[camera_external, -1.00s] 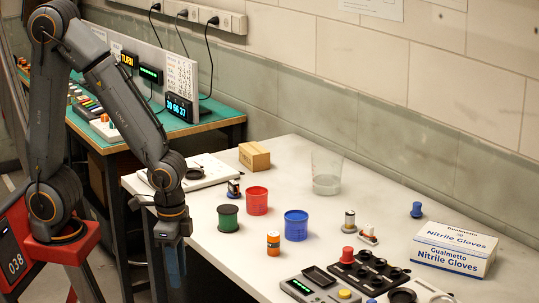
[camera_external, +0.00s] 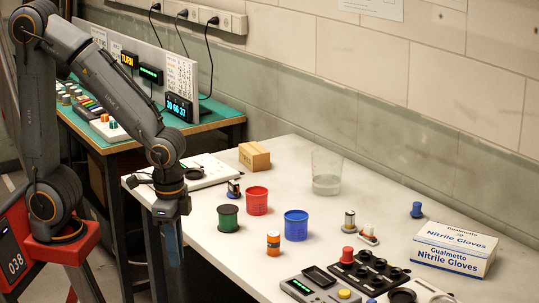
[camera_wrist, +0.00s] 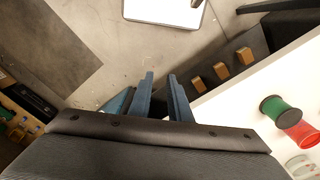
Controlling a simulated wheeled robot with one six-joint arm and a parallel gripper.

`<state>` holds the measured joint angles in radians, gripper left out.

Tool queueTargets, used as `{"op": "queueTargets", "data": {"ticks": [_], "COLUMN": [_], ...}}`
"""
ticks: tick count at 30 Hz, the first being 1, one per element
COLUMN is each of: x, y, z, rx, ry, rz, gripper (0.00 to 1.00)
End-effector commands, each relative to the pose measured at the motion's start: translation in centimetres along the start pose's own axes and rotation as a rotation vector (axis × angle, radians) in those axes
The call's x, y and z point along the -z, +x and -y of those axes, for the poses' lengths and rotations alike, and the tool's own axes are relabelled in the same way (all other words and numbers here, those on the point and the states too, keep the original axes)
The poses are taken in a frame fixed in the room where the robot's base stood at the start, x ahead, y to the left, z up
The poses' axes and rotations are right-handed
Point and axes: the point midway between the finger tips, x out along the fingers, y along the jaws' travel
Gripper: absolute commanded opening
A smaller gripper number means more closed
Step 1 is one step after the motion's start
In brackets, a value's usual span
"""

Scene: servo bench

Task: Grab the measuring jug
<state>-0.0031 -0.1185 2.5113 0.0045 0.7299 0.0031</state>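The measuring jug (camera_external: 327,172) is a clear, see-through vessel standing upright at the back of the white bench, near the wall. A clear round shape (camera_wrist: 302,166) at the lower right edge of the wrist view may be the jug, cut off by the frame. My gripper (camera_wrist: 160,76) points down over the floor, off the left front edge of the bench and well apart from the jug. Its two blue fingers are apart with nothing between them.
A red cup (camera_external: 257,201), a blue cup (camera_external: 296,225) and a green spool (camera_external: 228,218) stand between my gripper and the jug. A wooden block (camera_external: 254,156) is left of the jug. A glove box (camera_external: 453,249) lies at the right.

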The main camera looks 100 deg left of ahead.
Motion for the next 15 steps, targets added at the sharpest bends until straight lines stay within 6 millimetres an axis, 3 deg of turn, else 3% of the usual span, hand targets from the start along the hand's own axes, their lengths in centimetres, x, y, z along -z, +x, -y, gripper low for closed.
{"op": "queueTargets", "data": {"ticks": [12, 15], "x": [0.2, 0.9], "y": [-8.0, -9.0], "z": [0.0, 0.2], "rx": [0.000, -0.011], "ry": [0.000, -0.006], "rz": [-0.004, -0.009], "gripper": [0.17, 0.17]}}
